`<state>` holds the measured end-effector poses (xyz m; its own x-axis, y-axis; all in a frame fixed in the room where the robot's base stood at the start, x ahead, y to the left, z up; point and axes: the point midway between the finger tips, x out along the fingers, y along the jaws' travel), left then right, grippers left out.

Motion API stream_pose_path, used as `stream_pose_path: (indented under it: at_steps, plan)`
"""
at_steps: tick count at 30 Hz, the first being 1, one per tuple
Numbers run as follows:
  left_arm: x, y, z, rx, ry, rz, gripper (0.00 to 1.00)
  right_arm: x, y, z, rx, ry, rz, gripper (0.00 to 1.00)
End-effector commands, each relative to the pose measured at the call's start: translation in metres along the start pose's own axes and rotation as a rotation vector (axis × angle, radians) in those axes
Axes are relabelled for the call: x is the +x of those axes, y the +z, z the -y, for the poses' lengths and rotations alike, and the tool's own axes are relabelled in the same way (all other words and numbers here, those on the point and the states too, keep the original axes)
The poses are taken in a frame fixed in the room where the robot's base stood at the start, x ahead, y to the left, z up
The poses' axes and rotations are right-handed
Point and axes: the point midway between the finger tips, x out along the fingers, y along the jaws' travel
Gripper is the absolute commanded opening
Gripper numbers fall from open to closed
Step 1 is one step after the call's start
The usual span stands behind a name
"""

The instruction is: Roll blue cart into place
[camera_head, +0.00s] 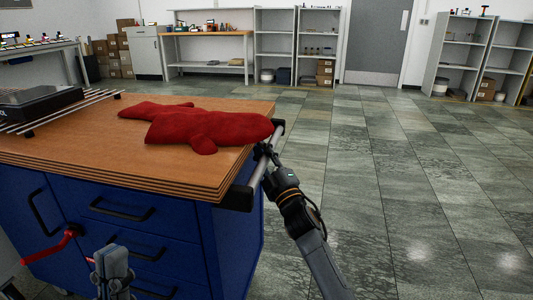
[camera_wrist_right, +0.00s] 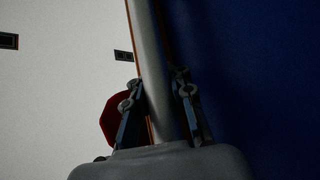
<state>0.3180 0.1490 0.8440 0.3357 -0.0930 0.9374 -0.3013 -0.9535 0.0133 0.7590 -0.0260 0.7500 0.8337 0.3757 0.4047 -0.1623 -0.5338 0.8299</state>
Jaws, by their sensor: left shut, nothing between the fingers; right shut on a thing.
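The blue cart (camera_head: 225,240) with its thick wooden top (camera_head: 60,148) fills the left side of the head view. A grey push bar with black end brackets (camera_head: 257,174) runs along its right end. My right gripper (camera_head: 265,152) is shut on this bar. In the right wrist view the two fingers (camera_wrist_right: 160,110) lie on either side of the bar (camera_wrist_right: 147,60). My left gripper (camera_head: 113,260) is shut and empty, in front of the cart's drawers at the lower left; its contact with the drawer front cannot be told.
A red cloth (camera_head: 205,127) lies on the cart top near the push bar. A dark device (camera_head: 40,102) and a metal rack (camera_head: 75,112) sit at the left. Tiled floor (camera_head: 400,180) is clear to the right. Shelves (camera_head: 275,50) stand along the back wall.

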Motion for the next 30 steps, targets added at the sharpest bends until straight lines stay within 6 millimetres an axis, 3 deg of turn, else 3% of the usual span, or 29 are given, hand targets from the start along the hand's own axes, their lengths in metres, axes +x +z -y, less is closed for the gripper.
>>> stream_pose_path:
  at_steps: [1, 5, 6, 9, 10, 22, 30]
  plan:
    - [-0.001, 0.0, 0.0, 0.0, 0.0, 0.0, 0.0, -0.007, 0.008, 0.014, 0.003, -0.022, 0.017, 0.0]
    - [-0.001, 0.001, 0.0, 0.0, 0.0, 0.001, 0.0, -0.007, 0.01, 0.013, 0.002, -0.022, 0.019, 0.0]
    - [-0.001, 0.001, 0.0, 0.0, 0.0, 0.001, 0.0, -0.007, 0.01, 0.013, 0.002, -0.022, 0.02, 0.24]
    - [-0.001, 0.001, 0.0, 0.0, 0.0, 0.002, 0.0, -0.008, 0.011, 0.013, 0.003, -0.022, 0.022, 0.45]
    - [-0.001, 0.001, 0.0, 0.0, 0.0, 0.002, 0.0, -0.008, 0.011, 0.012, 0.003, -0.021, 0.022, 0.47]
    - [0.0, 0.0, 0.0, -0.001, -0.001, 0.002, 0.0, -0.012, 0.009, 0.008, 0.002, -0.013, 0.017, 0.47]
    - [0.0, 0.0, 0.0, 0.0, -0.001, 0.002, 0.0, -0.058, 0.008, 0.008, 0.002, -0.015, 0.018, 0.47]
